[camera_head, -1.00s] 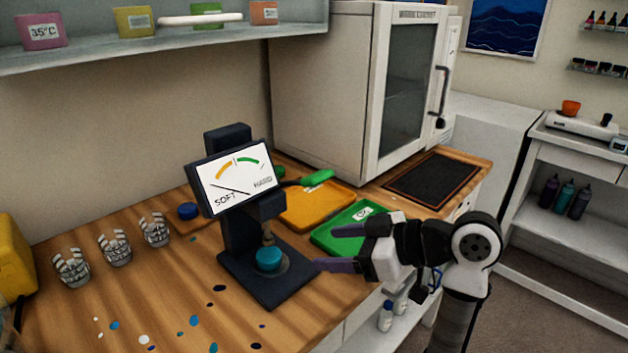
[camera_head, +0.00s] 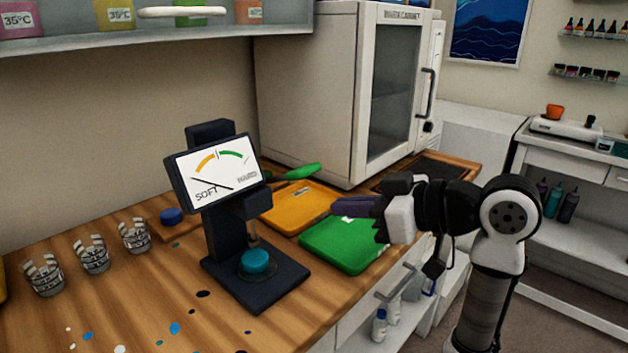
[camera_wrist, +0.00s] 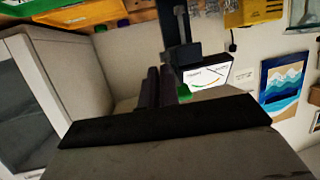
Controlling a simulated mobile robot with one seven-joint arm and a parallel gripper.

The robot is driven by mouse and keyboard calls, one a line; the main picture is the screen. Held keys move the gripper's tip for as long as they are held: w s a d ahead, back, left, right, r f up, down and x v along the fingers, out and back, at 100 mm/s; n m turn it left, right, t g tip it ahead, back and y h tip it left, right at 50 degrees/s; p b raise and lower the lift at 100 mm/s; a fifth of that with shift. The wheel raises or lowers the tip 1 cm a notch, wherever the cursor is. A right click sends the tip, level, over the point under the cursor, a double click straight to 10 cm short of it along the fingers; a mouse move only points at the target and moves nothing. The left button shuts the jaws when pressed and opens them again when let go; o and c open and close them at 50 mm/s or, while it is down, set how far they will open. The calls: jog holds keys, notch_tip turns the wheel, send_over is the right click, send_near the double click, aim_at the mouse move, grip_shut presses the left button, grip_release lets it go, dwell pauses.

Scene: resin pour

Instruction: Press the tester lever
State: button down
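The tester (camera_head: 217,222) is a dark stand on the wooden bench with a tilted dial screen (camera_head: 218,172); its needle points towards SOFT. Its lever (camera_head: 303,171) has a green handle and sticks out to the right, above an orange tray. A blue puck (camera_head: 255,261) sits under the plunger. My gripper (camera_head: 338,207) is right of the tester, above the green tray, lower in the picture than the lever handle and apart from it. Its dark fingers lie close together with nothing between them. The wrist view shows the fingers (camera_wrist: 158,88), the dial screen (camera_wrist: 207,77) and the green handle (camera_wrist: 184,92).
A green tray (camera_head: 345,250) and an orange tray (camera_head: 300,208) lie right of the tester. A large white cabinet (camera_head: 305,105) stands behind. Several clear cups (camera_head: 92,255) stand at left. A shelf (camera_head: 150,40) hangs above.

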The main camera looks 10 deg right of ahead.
jog(key=s+r+m+t+b, duration=0.2)
jog(key=s+r+b, duration=0.3)
jog(key=r, duration=0.7)
jog(key=shift+t+h+b, duration=0.4)
jog(key=shift+t+b, duration=0.25)
jog(key=shift+t, duration=0.25)
send_over(310, 168)
jog(key=shift+f, duration=0.5)
jog(key=f, duration=0.2)
jog(key=s+f, duration=0.1)
jog(key=shift+d+f, duration=0.35)
jog(key=shift+f, duration=0.1)
